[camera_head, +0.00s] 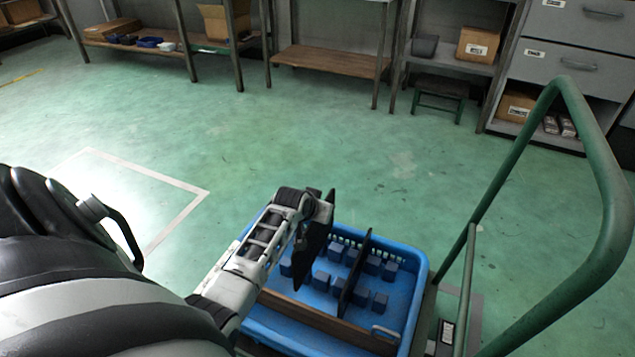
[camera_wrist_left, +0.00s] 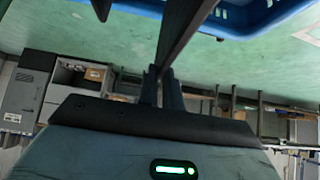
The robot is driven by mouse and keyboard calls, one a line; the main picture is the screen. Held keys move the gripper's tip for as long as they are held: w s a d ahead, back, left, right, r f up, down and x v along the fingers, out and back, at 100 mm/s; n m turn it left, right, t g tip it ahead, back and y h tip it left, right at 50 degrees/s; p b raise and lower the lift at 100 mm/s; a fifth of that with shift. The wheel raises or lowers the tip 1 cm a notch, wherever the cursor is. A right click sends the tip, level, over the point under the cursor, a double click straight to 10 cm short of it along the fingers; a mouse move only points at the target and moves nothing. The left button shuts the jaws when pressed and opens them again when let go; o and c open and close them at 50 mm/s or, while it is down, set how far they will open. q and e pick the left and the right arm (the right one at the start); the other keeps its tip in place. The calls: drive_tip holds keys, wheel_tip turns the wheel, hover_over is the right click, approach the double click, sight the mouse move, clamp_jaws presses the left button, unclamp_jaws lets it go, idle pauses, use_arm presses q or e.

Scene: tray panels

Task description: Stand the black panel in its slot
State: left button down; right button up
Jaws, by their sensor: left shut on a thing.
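The black panel (camera_head: 314,243) is held upright by my left gripper (camera_head: 326,208) at its upper end, over the left part of the blue tray (camera_head: 423,275). In the left wrist view the fingers of the gripper (camera_wrist_left: 161,76) are closed on the dark panel (camera_wrist_left: 186,28). Another dark panel (camera_head: 355,270) stands upright in the tray, to the right of the held one. Several dark blue slot blocks (camera_head: 321,281) rise from the tray floor. The held panel's lower edge is partly hidden by my arm and blocks, so I cannot tell whether it sits between blocks. My right gripper is out of view.
A brown strip (camera_head: 330,322) runs along the near side of the tray. A green tubular rail (camera_head: 600,190) rises to the right of the tray. Shelves with boxes (camera_head: 478,46) and grey drawers (camera_head: 575,58) stand far back. The green floor between is clear.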

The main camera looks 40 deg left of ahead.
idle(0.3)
use_arm(q)
drive_tip(key=shift+f+b, duration=0.75)
drive_tip(key=shift+f, duration=0.5)
wheel_tip(320, 180, down, 4)
drive_tip(key=b, duration=0.3)
drive_tip(key=shift+f, duration=0.1)
drive_tip(key=shift+f, duration=0.1)
idle(0.3)
drive_tip(key=shift+f+b, duration=1.7)
drive_tip(key=shift+f, duration=0.6)
drive_tip(key=c, duration=1.5)
unclamp_jaws()
